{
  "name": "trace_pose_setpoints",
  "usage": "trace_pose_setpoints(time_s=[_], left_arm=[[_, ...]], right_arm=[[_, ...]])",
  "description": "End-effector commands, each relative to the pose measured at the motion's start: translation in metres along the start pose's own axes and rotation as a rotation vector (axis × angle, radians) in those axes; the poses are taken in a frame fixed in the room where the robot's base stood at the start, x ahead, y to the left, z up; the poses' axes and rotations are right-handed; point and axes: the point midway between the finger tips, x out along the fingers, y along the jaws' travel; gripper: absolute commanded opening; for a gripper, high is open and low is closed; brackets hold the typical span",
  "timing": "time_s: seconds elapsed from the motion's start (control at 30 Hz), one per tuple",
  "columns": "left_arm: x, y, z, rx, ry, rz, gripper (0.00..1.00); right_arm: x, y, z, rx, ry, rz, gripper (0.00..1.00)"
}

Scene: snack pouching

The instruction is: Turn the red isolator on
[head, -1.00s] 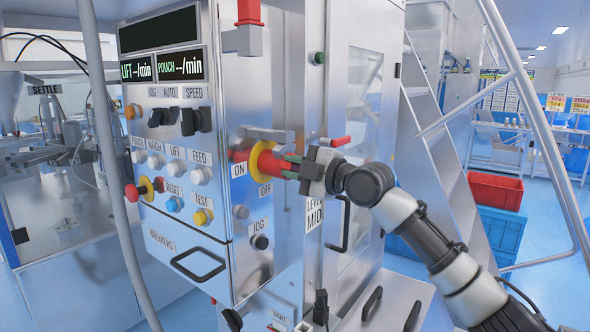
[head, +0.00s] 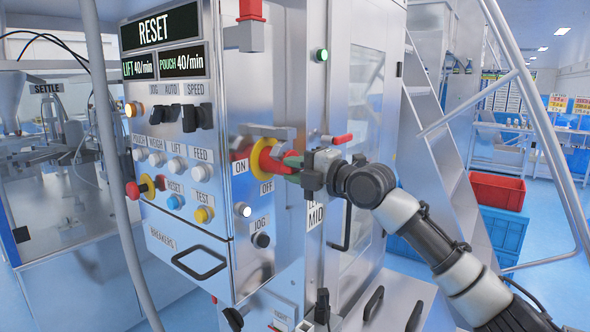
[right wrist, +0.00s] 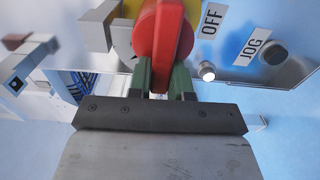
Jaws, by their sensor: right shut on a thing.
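The red isolator handle (head: 270,160) sits on a yellow round plate (head: 256,147) on the side face of the steel cabinet, between the ON label (head: 240,167) and the OFF label (head: 266,187). My right gripper (head: 291,166) is shut on the handle from the right. In the right wrist view the red handle (right wrist: 165,35) stands between the two green fingers (right wrist: 162,77), with the OFF label (right wrist: 212,20) beside it. The display (head: 154,32) reads RESET, and the lower displays read 40/min. A green lamp (head: 321,55) and a white lamp (head: 243,210) are lit. My left gripper is out of view.
A grey bracket (head: 268,133) juts out just above the isolator. A red-handled lever (head: 337,139) is close above my right gripper. The front panel carries several knobs and a red stop button (head: 132,191). A metal stair (head: 440,150) stands at the right.

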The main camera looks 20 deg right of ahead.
Motion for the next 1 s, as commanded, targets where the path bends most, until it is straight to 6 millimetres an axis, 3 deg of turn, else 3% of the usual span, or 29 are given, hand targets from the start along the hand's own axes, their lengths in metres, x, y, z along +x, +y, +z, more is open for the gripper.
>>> trace_pose_setpoints(time_s=[0.17, 0.2, 0.37, 0.7, 1.0], left_arm=[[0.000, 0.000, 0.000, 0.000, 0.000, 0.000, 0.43], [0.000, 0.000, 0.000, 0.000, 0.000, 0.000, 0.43], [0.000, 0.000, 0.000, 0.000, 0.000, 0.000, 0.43], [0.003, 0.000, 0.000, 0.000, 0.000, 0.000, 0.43], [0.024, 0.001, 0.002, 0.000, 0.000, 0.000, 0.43]], right_arm=[[0.000, -0.002, 0.000, -0.006, 0.000, -0.004, 0.00], [0.000, -0.002, 0.000, -0.006, 0.000, -0.004, 0.23], [0.000, -0.001, 0.000, -0.004, 0.000, -0.003, 0.45], [-0.005, -0.002, 0.000, -0.003, -0.001, -0.001, 0.45], [-0.060, -0.005, 0.001, -0.006, -0.003, -0.003, 0.45]])
